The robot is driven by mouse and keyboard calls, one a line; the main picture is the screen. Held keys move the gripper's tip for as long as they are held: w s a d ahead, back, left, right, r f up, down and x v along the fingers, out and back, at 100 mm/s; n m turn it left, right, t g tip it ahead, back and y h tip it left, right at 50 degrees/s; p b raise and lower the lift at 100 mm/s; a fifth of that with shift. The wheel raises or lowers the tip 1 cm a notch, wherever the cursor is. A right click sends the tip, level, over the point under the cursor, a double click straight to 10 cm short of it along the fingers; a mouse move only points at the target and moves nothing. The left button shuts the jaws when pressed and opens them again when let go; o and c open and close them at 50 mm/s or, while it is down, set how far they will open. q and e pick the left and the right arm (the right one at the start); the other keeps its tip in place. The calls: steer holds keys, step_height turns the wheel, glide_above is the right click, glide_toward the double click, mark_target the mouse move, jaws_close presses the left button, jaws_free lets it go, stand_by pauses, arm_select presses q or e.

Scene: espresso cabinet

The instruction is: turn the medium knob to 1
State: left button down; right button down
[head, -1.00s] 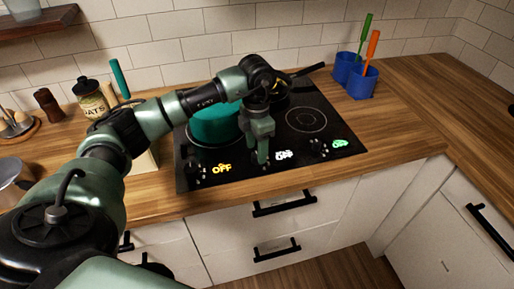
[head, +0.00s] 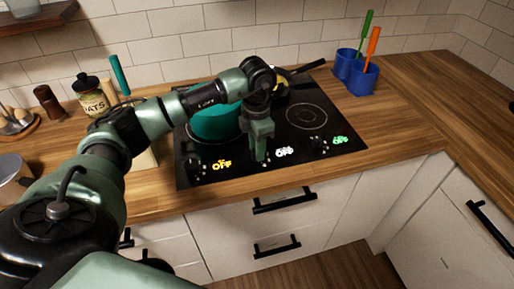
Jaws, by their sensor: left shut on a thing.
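The black cooktop (head: 300,160) has a row of control knobs along its front edge. My left gripper (head: 261,156) points down at the middle of this row and is shut on the middle knob, which its fingers hide. A white label (head: 285,151) just right of the fingers reads OFF. The left knob (head: 191,165) has a yellow OFF label (head: 222,164) beside it. The right knob (head: 318,144) has a green OFF label (head: 340,140). The small text above the labels is too small to read. My right gripper is not in view.
A teal pot (head: 214,124) stands on the cooktop behind my left forearm. A pan with a dark handle (head: 308,68) is partly hidden behind my wrist. Blue cups (head: 362,80) with utensils stand at the back right. The right counter (head: 430,95) is clear.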

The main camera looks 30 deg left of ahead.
arm_select(q)
steer(key=m+b, duration=0.2)
steer(key=m, duration=0.1)
steer(key=shift+m+b, duration=1.25)
steer(key=shift+m, duration=0.85)
steer(key=shift+r, duration=0.1)
steer(key=c, duration=1)
jaws_free()
steer(key=shift+c, duration=0.2)
step_height(320, 180, up, 8)
steer(key=shift+f+b, duration=0.1)
steer(key=shift+b, duration=0.5)
